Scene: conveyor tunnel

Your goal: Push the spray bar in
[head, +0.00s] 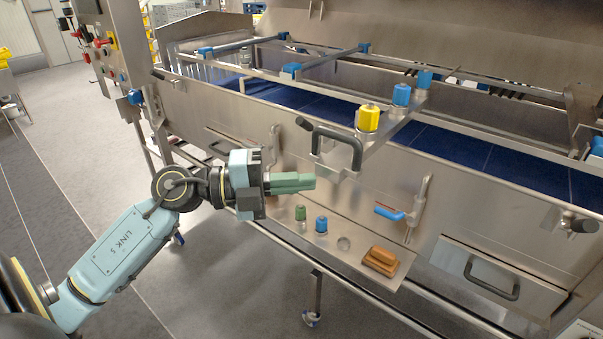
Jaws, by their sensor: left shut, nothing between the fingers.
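The spray bar (388,138) is a metal bar with a black loop handle (358,146) on its front end. It carries a yellow cap (367,118) and blue caps, and it sticks out over the near side wall of the conveyor tunnel. My left gripper (312,182) is shut and empty. It appears just left of and below the handle in the picture, its green fingers pointing right towards the bar's front plate. I cannot tell whether the fingertips touch the plate. My right gripper is not in view.
Below the bar, a metal shelf (345,262) holds a green cap, a blue cap and an orange-brown block (381,261). A blue-handled valve (390,213) is on the wall to the right. A drawer (480,283) is at lower right. Open floor lies at left.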

